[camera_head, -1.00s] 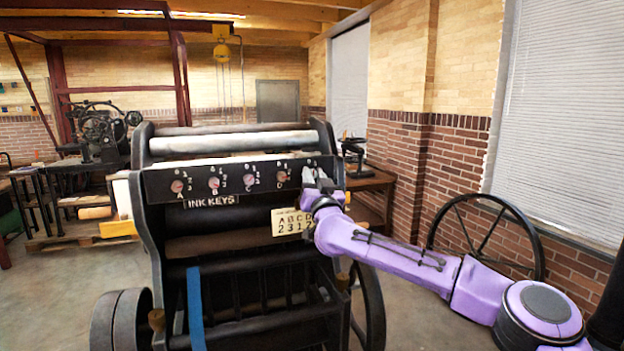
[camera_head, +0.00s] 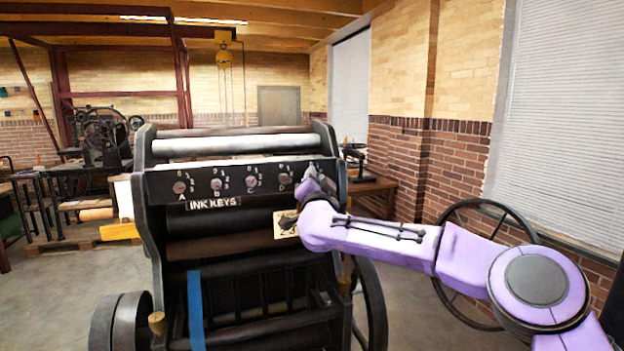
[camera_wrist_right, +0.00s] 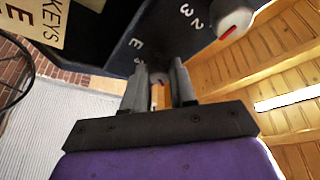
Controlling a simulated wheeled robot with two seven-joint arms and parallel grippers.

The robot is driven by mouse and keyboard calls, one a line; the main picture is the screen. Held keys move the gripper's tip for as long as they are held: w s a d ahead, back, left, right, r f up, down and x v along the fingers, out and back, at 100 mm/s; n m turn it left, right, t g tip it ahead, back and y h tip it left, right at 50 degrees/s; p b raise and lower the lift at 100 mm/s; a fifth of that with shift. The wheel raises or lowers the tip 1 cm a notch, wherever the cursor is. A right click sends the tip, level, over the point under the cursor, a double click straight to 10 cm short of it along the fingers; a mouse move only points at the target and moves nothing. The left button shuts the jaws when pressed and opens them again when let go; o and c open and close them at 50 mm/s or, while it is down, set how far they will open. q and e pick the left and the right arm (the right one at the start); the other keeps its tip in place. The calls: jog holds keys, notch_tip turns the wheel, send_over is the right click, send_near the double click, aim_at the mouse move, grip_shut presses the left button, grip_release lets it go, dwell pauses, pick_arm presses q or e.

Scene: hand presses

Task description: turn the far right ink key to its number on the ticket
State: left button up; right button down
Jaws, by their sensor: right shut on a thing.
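The black ink-key panel (camera_head: 236,181) runs across the press with a row of small round keys. The far right key, E, is hidden behind my right gripper (camera_head: 312,178) in the head view. In the right wrist view, the gripper (camera_wrist_right: 160,82) is shut on key E (camera_wrist_right: 161,74), at the panel's edge beside the letter E. Its red pointer mark is barely visible, and I cannot read its number. In the wrist view, the ticket (camera_wrist_right: 50,20) shows "KEYS" and E, with no number readable. My left gripper is out of view.
Key D (camera_head: 284,179) is just left of my gripper; in the wrist view key D (camera_wrist_right: 233,22) has a red mark. Keys A (camera_head: 179,187), B (camera_head: 216,184) and C (camera_head: 251,181) are further left. A large spoked wheel (camera_head: 462,318) stands behind my right arm.

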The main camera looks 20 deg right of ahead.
jog(key=shift+m+h, duration=0.3)
jog(key=shift+m, duration=0.3)
jog(key=shift+f+g, duration=0.1)
jog(key=shift+g, duration=0.2)
jog(key=c, duration=0.9)
grip_release()
jog(key=shift+w, duration=0.1)
jog(key=b+v, duration=0.5)
jog(key=v, duration=0.5)
jog(key=shift+s+a+f, duration=0.1)
jog(key=shift+s+f, duration=0.05)
jog(key=shift+s, duration=0.15)
